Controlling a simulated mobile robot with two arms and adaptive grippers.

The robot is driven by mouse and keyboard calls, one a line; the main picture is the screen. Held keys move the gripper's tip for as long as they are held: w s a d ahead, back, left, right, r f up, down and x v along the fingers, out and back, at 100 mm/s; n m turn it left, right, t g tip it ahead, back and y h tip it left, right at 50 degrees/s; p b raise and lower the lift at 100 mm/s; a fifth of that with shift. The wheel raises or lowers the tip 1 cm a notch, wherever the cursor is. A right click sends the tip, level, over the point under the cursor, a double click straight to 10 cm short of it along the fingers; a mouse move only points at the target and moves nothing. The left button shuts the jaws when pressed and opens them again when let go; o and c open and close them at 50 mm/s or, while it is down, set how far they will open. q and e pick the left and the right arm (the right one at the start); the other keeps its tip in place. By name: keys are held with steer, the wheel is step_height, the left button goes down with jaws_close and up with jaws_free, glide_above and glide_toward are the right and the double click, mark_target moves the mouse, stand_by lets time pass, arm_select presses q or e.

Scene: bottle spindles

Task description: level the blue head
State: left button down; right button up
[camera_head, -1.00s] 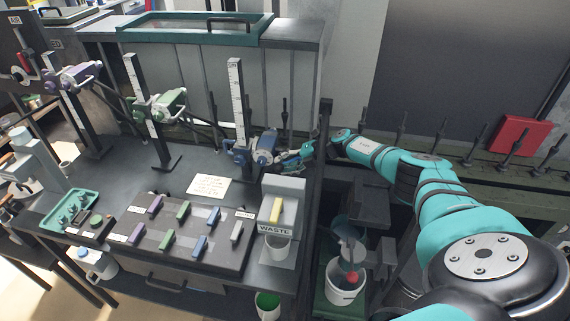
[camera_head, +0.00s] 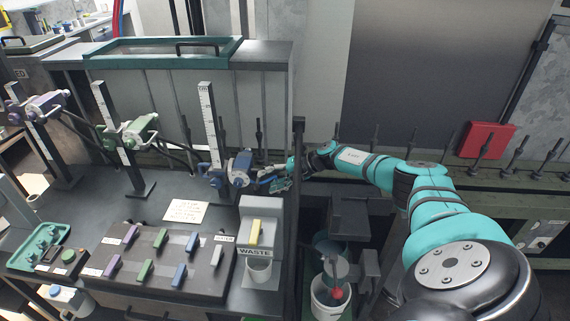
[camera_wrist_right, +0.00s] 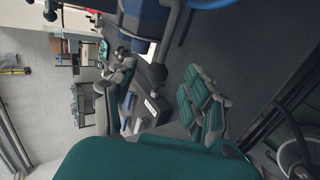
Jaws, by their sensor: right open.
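The blue head (camera_head: 240,168) is a blue cylinder mounted on a dark upright post with a white scale (camera_head: 208,115), at the right end of the bench. Its exact tilt is hard to tell at this size. My right gripper (camera_head: 272,180) is just right of the head, close to its near end; I cannot tell if they touch. In the right wrist view, the two teal and grey fingers (camera_wrist_right: 160,98) stand apart with nothing between them. Blue parts of the head (camera_wrist_right: 148,20) show beyond them at the top edge. My left gripper is out of view.
A purple head (camera_head: 38,106) and a green head (camera_head: 130,130) stand on posts farther left. A switch panel (camera_head: 130,272), a paper note (camera_head: 186,210) and a waste unit (camera_head: 262,212) lie in front. A dark post (camera_head: 298,150) stands right of my gripper.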

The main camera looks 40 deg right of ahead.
steer(key=v, duration=0.8)
steer(key=shift+s+d, duration=0.1)
